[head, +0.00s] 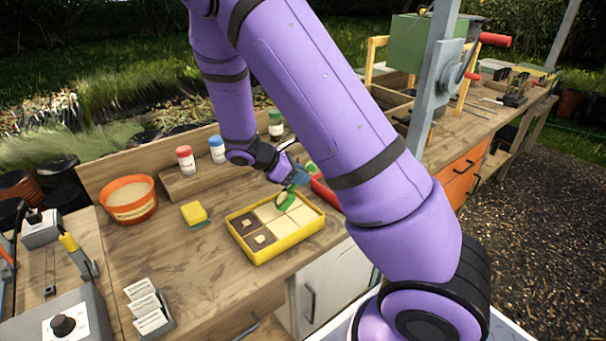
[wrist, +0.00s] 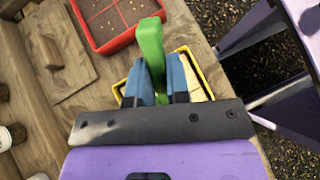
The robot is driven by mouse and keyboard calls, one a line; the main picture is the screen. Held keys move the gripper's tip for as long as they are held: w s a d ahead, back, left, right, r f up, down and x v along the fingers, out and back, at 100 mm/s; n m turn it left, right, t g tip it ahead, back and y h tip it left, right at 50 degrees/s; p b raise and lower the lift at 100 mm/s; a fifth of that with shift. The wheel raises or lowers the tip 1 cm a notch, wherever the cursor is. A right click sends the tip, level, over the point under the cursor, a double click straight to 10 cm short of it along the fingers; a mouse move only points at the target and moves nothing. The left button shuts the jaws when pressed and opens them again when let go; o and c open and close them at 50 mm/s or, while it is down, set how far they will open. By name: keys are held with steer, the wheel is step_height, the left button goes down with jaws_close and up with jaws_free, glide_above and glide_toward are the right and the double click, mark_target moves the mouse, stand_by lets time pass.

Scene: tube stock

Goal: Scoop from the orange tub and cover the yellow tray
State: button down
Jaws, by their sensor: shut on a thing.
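The orange tub (head: 131,213) stands at the left of the bench with pale, sand-like stuff in it. The yellow tray (head: 262,258) is divided into compartments. Its left-end compartments show dark soil with small pale heaps; the middle and right ones look pale and covered. My gripper (head: 298,179) is shut on a green scoop (head: 285,200), which is over the back part of the tray. In the wrist view the blue fingers (wrist: 157,80) clasp its green handle (wrist: 150,45), with the yellow tray (wrist: 207,82) below. The scoop's bowl is hidden there.
A red tray (wrist: 126,37) of dark soil with pale specks lies beside the yellow tray, mostly hidden by my arm in the head view. A yellow-green sponge (head: 195,213) sits between tub and tray. Jars (head: 185,160) line the back shelf; label cards (head: 147,305) stand in front.

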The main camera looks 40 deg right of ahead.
steer(key=a, duration=0.9)
steer(key=shift+s, duration=0.15)
stand_by(1.4)
steer(key=shift+d, duration=0.15)
steer(key=shift+d, duration=4.1)
step_height(320, 180, up, 3)
steer(key=y, duration=0.2)
steer(key=t+y, duration=0.1)
steer(key=y, duration=0.1)
steer(key=shift+d+f+t, duration=0.1)
steer(key=shift+f+t, duration=0.05)
steer(key=shift+t, duration=0.15)
steer(key=shift+r+t+y, duration=0.3)
steer(key=shift+r+y, duration=0.3)
steer(key=shift+y, duration=0.45)
steer(key=shift+r+t+y, duration=0.3)
steer(key=shift+r+y, duration=0.25)
steer(key=shift+y, duration=0.5)
